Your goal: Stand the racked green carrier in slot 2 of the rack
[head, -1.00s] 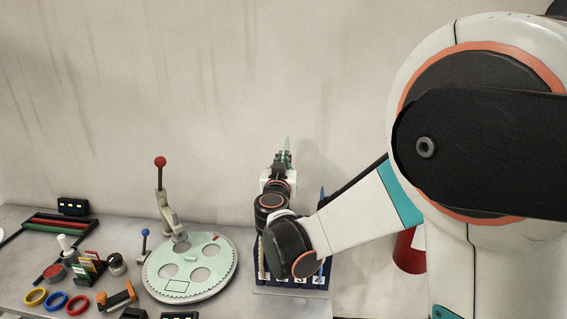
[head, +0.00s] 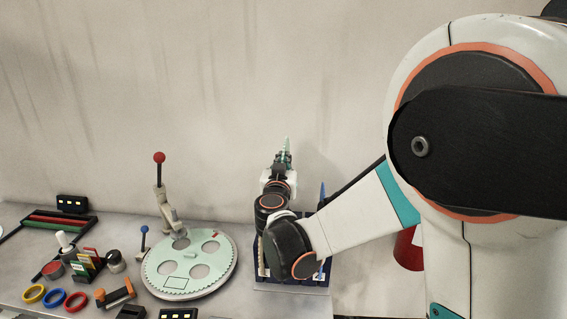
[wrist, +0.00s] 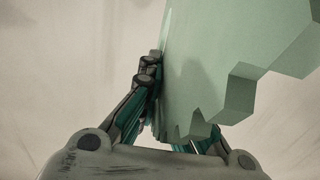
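The green carrier (wrist: 215,65) is a pale green toothed plate that fills the upper middle and right of the wrist view. My gripper (wrist: 160,85) is shut on it near its toothed edge; the right finger is mostly hidden behind it. In the head view the carrier (head: 287,145) is a thin upright sliver, seen nearly edge-on, at the tip of my gripper (head: 283,160). The dark blue rack (head: 305,287) stands on the bench below, in front of the wall. My forearm hides much of the rack, so its slots cannot be told apart.
Left of the rack is a round pale green plate (head: 232,271) with holes, with a red-knobbed lever (head: 159,158) behind it. Coloured rings (head: 54,297), small holders and a black frame (head: 37,228) crowd the bench's left. A red cylinder (head: 408,252) is at right.

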